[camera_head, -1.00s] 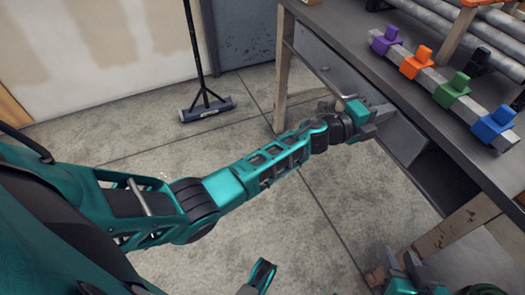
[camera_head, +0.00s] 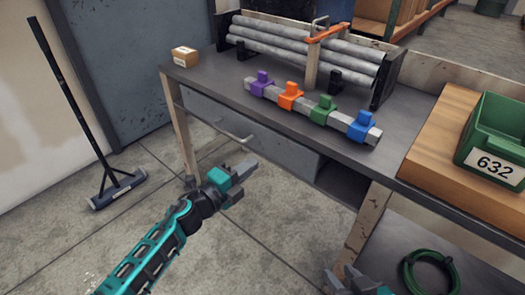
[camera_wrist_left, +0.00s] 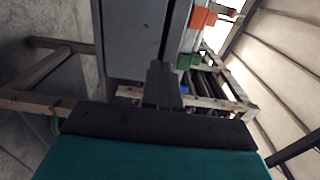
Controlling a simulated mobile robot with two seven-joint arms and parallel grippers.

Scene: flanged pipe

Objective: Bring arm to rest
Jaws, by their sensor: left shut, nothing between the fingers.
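My left arm comes in from the bottom left in the head view. My left gripper (camera_head: 240,178) is shut and empty, in front of the workbench's grey drawer and below the bench top. In the left wrist view the closed fingers (camera_wrist_left: 164,85) point toward the grey drawer front.
The workbench (camera_head: 215,80) carries a grey bar (camera_head: 325,116) with purple, orange, green and blue blocks, a pipe rack (camera_head: 305,50) and a small box (camera_head: 185,56). A green bin (camera_head: 500,130) stands at right. A broom (camera_head: 118,187) stands left. Open floor lies below.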

